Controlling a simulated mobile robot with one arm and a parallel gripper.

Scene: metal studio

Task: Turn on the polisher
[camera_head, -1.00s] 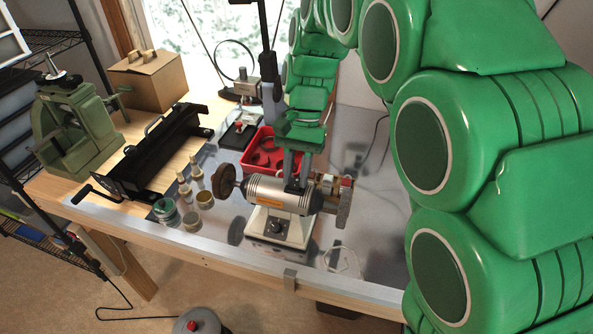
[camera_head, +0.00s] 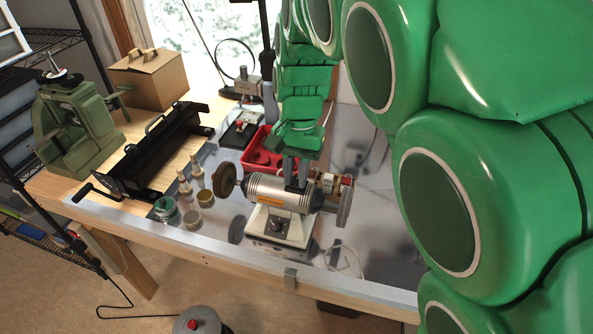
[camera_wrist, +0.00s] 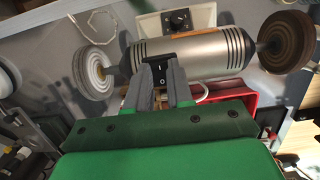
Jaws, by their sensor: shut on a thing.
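The polisher (camera_head: 268,192) stands on the metal bench top, with a silver cylindrical motor on a pale base. Its brown wheel (camera_head: 224,180) is at left and its pale wheel (camera_head: 343,206) at right. A round dark knob (camera_head: 277,225) is on the base front. The wrist view shows the motor (camera_wrist: 200,55) from the other side, with a small black switch block (camera_wrist: 160,77) marked 0 on its body. My gripper (camera_head: 295,181) is at the motor's top. In the wrist view its grey fingers (camera_wrist: 160,70) are on both sides of the block, shut on it.
A red tray (camera_head: 255,163) lies right behind the polisher. Small jars (camera_head: 166,209) and bottles stand to its left. A black machine (camera_head: 150,155), a green press (camera_head: 75,120) and a cardboard box (camera_head: 150,78) occupy the left of the bench. My green arm fills the right.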

